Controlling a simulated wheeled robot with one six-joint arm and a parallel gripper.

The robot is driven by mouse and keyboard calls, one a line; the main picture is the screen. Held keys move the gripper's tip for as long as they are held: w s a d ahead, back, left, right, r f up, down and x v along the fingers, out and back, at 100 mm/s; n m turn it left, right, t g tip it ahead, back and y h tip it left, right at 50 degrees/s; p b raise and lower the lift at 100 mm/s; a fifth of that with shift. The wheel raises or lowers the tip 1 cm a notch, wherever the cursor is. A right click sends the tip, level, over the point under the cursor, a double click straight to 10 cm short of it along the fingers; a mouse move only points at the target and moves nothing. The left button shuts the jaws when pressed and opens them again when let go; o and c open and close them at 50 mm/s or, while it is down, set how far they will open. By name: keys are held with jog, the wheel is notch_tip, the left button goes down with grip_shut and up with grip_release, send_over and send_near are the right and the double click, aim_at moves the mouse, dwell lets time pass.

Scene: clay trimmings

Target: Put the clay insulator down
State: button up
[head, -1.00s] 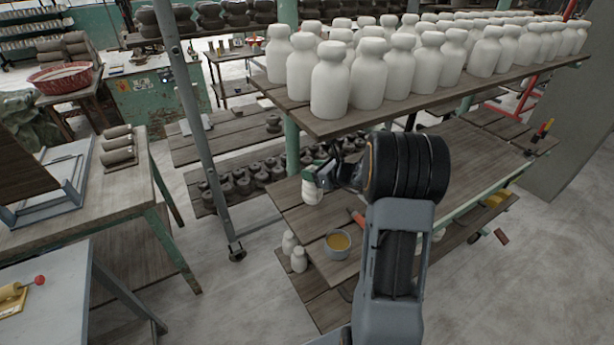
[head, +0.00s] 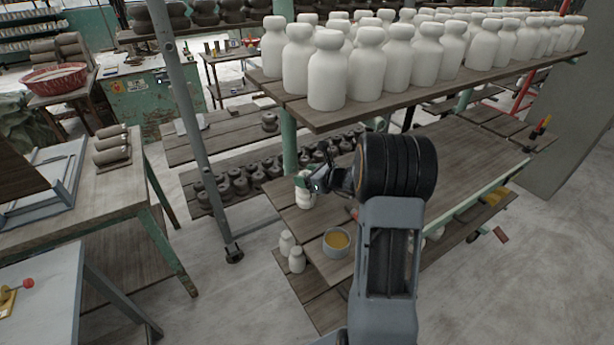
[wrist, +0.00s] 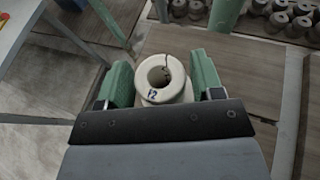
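The clay insulator (head: 304,201) is a small white bottle shape, upright over the left end of the middle wooden shelf (head: 420,170). My gripper (head: 305,184) is around it, with green finger pads on either side. In the wrist view, the insulator (wrist: 163,92) shows its round open top, a dark crack in the rim and a dark painted mark.
A bowl of yellowish liquid (head: 337,242) stands on the shelf close in front. Two small white bottles (head: 291,251) stand lower at the left. The upper shelf (head: 420,101) carries many white bottles above my arm. A metal post (head: 196,140) stands to the left.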

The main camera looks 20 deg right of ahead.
jog(key=shift+o, duration=1.1)
